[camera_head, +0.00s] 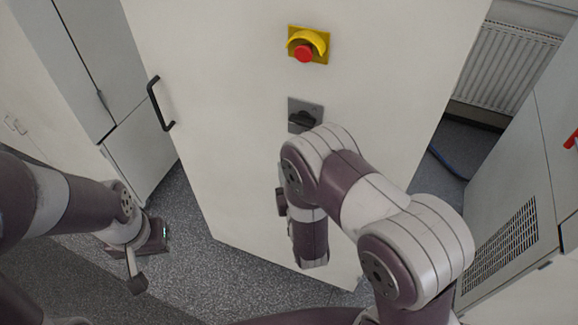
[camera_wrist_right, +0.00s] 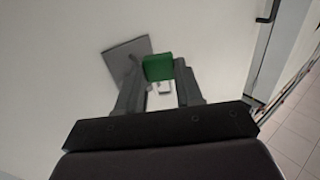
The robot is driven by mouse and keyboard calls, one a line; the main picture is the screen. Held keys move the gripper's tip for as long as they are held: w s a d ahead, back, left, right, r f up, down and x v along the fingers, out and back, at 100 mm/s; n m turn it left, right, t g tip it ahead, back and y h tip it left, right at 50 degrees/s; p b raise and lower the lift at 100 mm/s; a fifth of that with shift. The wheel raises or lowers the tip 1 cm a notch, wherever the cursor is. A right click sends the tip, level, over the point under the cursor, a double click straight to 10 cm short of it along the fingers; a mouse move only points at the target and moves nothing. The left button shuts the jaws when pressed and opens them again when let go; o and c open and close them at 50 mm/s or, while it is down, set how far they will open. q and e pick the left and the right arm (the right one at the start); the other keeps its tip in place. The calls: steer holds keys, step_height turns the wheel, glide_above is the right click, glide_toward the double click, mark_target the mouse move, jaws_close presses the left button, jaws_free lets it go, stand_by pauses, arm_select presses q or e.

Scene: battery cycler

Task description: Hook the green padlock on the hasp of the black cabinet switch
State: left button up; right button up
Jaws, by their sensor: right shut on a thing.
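The green padlock (camera_wrist_right: 158,67) is between the fingertips of my right gripper (camera_wrist_right: 159,75), which is shut on it. Its shackle cannot be made out clearly. The grey plate (camera_wrist_right: 118,62) of the switch shows just left of the padlock, partly behind the left finger. I cannot tell whether padlock and hasp touch. In the head view the black cabinet switch (camera_head: 304,121) sits on its grey plate on the white cabinet front, its lower edge close to my right arm. The right fingertips and padlock are hidden there. My left gripper (camera_head: 145,258) hangs low at the left, away from the switch; its opening is unclear.
A red emergency button (camera_head: 303,53) on a yellow plate is above the switch. A black handle (camera_head: 158,104) sticks out at the cabinet's left. A grey cabinet with a vent grille (camera_head: 500,246) stands at the right. The floor at lower left is clear.

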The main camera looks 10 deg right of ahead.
steer(key=shift+w+d, duration=0.3)
steer(key=shift+w, duration=0.3)
steer(key=shift+w+d, duration=0.3)
steer(key=shift+w, duration=0.3)
steer(key=w+d+f+b, duration=0.1)
steer(key=w+d+b, duration=0.1)
steer(key=w, duration=0.3)
steer(key=shift+d+f, duration=0.15)
steer(key=shift+d, duration=0.65)
